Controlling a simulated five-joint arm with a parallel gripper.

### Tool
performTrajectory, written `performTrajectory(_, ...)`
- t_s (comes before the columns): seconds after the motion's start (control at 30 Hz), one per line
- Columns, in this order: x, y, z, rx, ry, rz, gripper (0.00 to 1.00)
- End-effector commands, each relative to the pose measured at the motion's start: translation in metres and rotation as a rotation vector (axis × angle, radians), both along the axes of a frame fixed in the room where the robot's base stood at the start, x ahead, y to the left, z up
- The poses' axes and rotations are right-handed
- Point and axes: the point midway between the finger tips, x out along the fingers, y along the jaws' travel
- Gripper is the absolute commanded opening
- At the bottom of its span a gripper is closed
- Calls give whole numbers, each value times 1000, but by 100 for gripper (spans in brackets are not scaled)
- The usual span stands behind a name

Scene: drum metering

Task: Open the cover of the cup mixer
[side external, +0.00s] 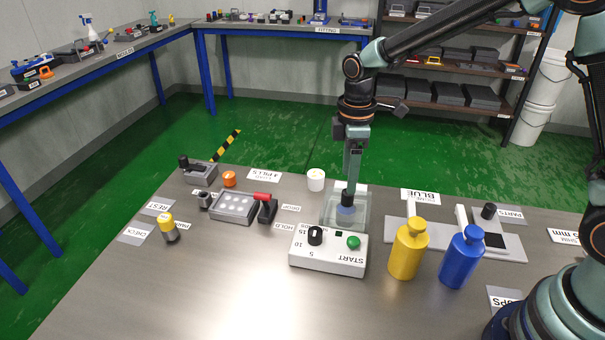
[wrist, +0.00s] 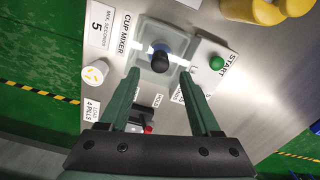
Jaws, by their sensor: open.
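The cup mixer has a white control box (side external: 328,252) with a black dial and a green START button (side external: 354,242); the button also shows in the wrist view (wrist: 217,62). Behind the box is its clear cover (side external: 330,208), which looks closed, with a dark knob (side external: 347,198) on it. In the wrist view the cover (wrist: 183,55) and knob (wrist: 158,66) lie just beyond my fingertips. My gripper (side external: 351,178) points down over the knob. In the wrist view its open fingers (wrist: 162,76) stand either side of the knob's line, with nothing held. Contact with the knob cannot be told.
A yellow bottle (side external: 408,250) and a blue bottle (side external: 461,258) stand to the right. A grey pill tray (side external: 233,208) and red-handled device (side external: 265,205) lie left. The front table is clear.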

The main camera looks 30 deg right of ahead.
Motion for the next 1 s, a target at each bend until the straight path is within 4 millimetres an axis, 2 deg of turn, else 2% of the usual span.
performTrajectory(0.1, -1, 0, -22, -1, 4, -1, 64)
performTrajectory(0.3, -1, 0, -46, -1, 3, -1, 64)
performTrajectory(0.7, 0, 0, -53, 0, 0, -1, 64)
performTrajectory(0.73, 0, 0, -53, 0, 0, -1, 60)
performTrajectory(0.8, 0, 0, -53, 0, 0, -1, 33)
performTrajectory(0.9, 0, 0, -53, 0, 0, -1, 0)
performTrajectory(1.0, 0, 0, -53, 0, 0, -1, 0)
